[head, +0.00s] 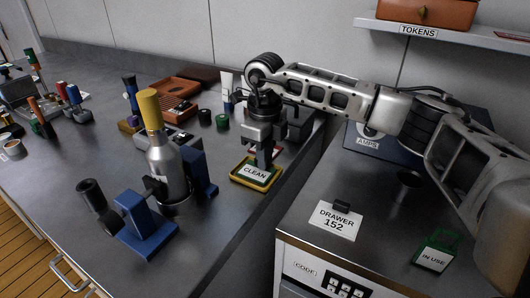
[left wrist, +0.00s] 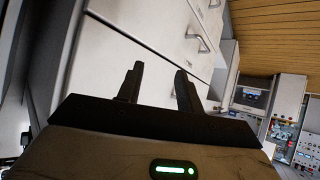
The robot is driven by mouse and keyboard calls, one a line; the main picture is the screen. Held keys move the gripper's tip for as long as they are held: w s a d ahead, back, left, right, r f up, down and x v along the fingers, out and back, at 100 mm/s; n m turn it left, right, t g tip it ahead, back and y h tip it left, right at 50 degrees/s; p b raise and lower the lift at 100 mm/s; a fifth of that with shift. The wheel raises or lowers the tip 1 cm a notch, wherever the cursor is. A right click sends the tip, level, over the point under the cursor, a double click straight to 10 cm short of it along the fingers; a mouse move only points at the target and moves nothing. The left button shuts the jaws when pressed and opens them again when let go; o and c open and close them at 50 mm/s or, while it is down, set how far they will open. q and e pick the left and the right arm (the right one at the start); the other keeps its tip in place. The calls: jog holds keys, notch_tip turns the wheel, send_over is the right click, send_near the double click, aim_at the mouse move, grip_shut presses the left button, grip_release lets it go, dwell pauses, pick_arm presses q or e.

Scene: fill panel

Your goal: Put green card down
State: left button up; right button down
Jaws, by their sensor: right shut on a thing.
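The green card (head: 243,177) shows as a dark green edge around a white label reading CLEAN, low within a yellow-rimmed tray (head: 236,182) on the workbench. My right gripper (head: 264,161) points down at the card's back part and is shut on it. The fingers hide part of the card, and I cannot tell whether it touches the tray floor. My left gripper (left wrist: 158,88) shows only in the left wrist view, with its fingers apart and nothing between them, in front of white drawer fronts.
A blue stand with a grey, yellow-topped bottle (head: 165,165) stands left of the tray. A green IN USE holder (head: 436,252) and a DRAWER 152 card (head: 336,220) are on the right cabinet. Small black and green cups (head: 222,122) stand behind. Bare bench lies in front of the tray.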

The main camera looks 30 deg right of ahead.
jog(key=shift+f, duration=0.3)
jog(key=c, duration=1.5)
grip_release()
jog(key=shift+s, duration=0.15)
jog(key=shift+o, duration=0.2)
jog(key=shift+d+r, duration=0.1)
jog(key=shift+r, duration=0.35)
pick_arm(q)
jog(key=shift+w+d+b, duration=0.15)
jog(key=shift+b, duration=0.4)
pick_arm(e)
notch_tip(320, 180, up, 12)
